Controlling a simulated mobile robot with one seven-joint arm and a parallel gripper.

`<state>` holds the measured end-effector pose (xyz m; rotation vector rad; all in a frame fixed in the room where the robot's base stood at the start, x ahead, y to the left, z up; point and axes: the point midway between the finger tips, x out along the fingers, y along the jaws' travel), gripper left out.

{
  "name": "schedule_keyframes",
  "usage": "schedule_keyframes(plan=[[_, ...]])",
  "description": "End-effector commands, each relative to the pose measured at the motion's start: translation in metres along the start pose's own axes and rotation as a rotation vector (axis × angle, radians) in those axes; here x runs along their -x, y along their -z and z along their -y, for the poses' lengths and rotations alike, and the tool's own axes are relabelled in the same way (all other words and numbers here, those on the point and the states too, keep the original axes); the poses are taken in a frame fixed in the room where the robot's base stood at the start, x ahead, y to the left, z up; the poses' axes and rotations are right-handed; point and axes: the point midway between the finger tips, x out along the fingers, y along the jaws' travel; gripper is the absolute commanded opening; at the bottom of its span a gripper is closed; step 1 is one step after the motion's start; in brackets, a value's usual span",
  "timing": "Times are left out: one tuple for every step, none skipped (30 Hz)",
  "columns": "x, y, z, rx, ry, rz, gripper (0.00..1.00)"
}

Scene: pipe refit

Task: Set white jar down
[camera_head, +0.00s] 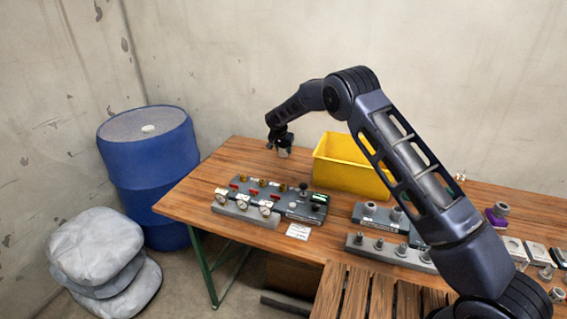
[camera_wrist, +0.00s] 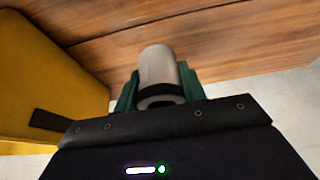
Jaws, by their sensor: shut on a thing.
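The white jar (camera_wrist: 158,68) is between the green fingers of my gripper (camera_wrist: 158,90) in the wrist view, which is shut on it. It looks whitish with a dark band and a dark round opening at the end facing the camera. In the head view my gripper (camera_head: 282,150) is above the back left part of the wooden table (camera_head: 190,195), left of the yellow bin. The jar (camera_head: 284,152) shows there as a small pale shape under the gripper. I cannot tell whether it touches the table.
The yellow bin (camera_head: 345,168) stands right of my gripper, and its wall (camera_wrist: 50,75) shows close at left in the wrist view. A gauge and valve block (camera_head: 268,195) lies in front. Blue drum (camera_head: 150,170) stands left of the table. Bare wood lies left of the gripper.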

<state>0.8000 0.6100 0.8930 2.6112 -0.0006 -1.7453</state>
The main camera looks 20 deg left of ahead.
Motion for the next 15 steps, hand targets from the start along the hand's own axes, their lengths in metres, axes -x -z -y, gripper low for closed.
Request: schedule_keyframes(plan=[[-0.009,-0.004,0.0,0.0,-0.001,0.001,0.17],[-0.013,-0.005,0.0,0.0,0.0,0.001,0.17],[-0.018,-0.007,0.0,0.0,0.0,0.001,0.17],[-0.021,-0.009,0.0,0.0,0.0,0.0,0.17],[-0.023,-0.009,0.0,0.0,0.0,0.0,0.17],[-0.025,-0.01,0.0,0.0,0.0,0.0,0.17],[-0.026,-0.011,0.0,0.0,0.001,0.0,0.17],[-0.027,-0.011,0.0,0.0,0.001,0.0,0.17],[-0.028,-0.011,0.0,0.0,0.001,0.0,0.17],[-0.03,-0.012,0.0,0.0,0.0,0.0,0.17],[-0.032,-0.013,0.0,0.0,0.0,0.0,0.17],[-0.035,-0.014,0.0,0.0,0.0,0.0,0.17],[-0.038,-0.016,0.0,0.0,0.0,0.001,0.17],[-0.042,-0.017,0.0,0.0,0.0,0.001,0.17],[-0.048,-0.02,0.0,0.0,0.0,0.001,0.17]])
